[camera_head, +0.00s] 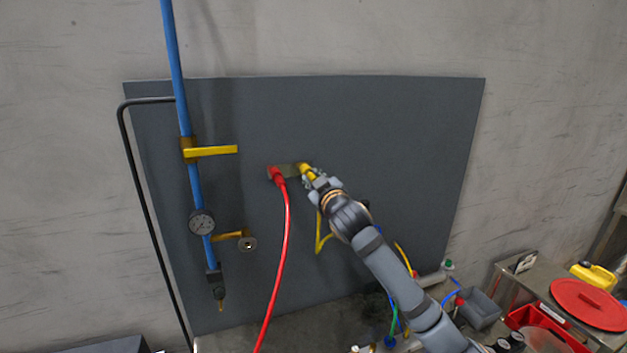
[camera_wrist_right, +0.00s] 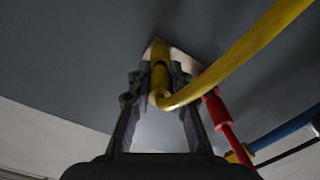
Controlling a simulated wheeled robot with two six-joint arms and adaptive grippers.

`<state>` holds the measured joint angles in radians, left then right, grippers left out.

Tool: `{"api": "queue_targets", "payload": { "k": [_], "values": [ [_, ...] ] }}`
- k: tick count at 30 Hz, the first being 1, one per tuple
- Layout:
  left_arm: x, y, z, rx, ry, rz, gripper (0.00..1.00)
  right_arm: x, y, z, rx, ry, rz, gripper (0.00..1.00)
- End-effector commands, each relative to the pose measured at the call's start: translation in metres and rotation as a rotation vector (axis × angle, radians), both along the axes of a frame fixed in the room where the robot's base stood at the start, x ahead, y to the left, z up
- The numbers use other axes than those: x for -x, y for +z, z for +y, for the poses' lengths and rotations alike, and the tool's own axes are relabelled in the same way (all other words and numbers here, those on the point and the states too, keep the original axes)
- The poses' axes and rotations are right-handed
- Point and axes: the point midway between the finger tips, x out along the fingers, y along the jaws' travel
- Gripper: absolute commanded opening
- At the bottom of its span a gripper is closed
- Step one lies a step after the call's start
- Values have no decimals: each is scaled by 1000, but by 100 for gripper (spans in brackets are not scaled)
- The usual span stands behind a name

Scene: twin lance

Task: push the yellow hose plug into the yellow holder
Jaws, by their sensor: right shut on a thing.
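My right gripper (camera_head: 312,178) is at the holder plate (camera_head: 288,170) on the dark wall panel. It is shut on the yellow hose plug (camera_head: 304,168). In the right wrist view the fingers of my right gripper (camera_wrist_right: 161,82) stand on both sides of the yellow plug (camera_wrist_right: 160,78), whose far end meets the pale plate (camera_wrist_right: 181,60). I cannot tell how deep the plug sits. A yellow hose (camera_wrist_right: 245,48) bends away from the plug. The yellow holder itself is hidden behind the plug and fingers. My left gripper is not in view.
A red plug (camera_head: 276,174) with a red hose (camera_head: 281,250) is at the left part of the plate. A blue pipe (camera_head: 177,80) with a yellow lever (camera_head: 212,151) and a gauge (camera_head: 202,223) runs down the panel's left. A red lid (camera_head: 588,304) and a grey bin (camera_head: 480,309) are at lower right.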

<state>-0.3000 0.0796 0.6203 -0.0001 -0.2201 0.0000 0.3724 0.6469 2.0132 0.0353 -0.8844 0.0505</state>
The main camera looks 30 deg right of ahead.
Motion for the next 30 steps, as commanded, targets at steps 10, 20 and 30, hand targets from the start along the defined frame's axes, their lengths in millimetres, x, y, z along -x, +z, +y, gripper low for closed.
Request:
{"api": "queue_targets", "payload": {
  "k": [10, 20, 30],
  "values": [
    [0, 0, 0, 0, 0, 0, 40, 0, 0, 0, 0, 0, -1, 28],
    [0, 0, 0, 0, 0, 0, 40, 0, 0, 0, 0, 0, 0, 55],
    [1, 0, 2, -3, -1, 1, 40, 6, 0, 1, 4, -1, 0, 55]
  ]
}}
